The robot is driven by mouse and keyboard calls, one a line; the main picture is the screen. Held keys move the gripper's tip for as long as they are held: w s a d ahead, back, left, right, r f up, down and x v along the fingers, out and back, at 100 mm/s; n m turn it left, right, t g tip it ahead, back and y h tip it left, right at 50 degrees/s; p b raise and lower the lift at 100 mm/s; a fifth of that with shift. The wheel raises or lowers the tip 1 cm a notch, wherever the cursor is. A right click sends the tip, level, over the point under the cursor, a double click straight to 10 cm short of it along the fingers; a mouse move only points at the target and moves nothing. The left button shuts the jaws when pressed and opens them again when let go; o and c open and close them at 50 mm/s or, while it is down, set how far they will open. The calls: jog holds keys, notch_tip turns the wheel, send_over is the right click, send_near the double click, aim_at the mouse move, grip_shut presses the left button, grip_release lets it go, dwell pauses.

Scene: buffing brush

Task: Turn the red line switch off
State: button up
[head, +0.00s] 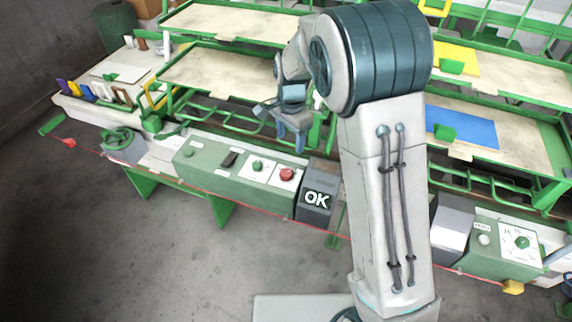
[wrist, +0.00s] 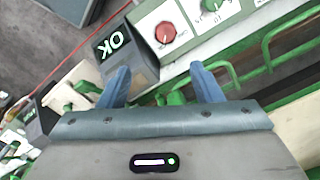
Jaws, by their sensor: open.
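A red round knob (head: 287,175) sits on a white plate on the green control box (head: 215,175), just left of a dark box marked OK (head: 315,200). In the wrist view the red knob (wrist: 165,32) shows beyond my fingertips, with the OK box (wrist: 125,50) beside it. I cannot read the knob's setting. My gripper (head: 291,138) is above and behind the control box, apart from the knob. Its blue fingers (wrist: 160,70) are spread in the wrist view, with nothing between them.
A green knob (head: 258,166) and a dark rocker (head: 229,159) sit left of the red knob. A red cord (head: 270,213) runs along the bench front. Green-framed shelves (head: 215,70) rise behind. Another control box (head: 500,250) stands at right. The floor in front is clear.

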aim_at(286, 172)
jog(key=shift+m, duration=0.3)
jog(key=f, duration=0.5)
jog(key=f+p, duration=0.1)
jog(key=f, duration=0.4)
jog(key=w+a+f+p, duration=0.1)
jog(key=f, duration=0.4)
jog(key=c, duration=1)
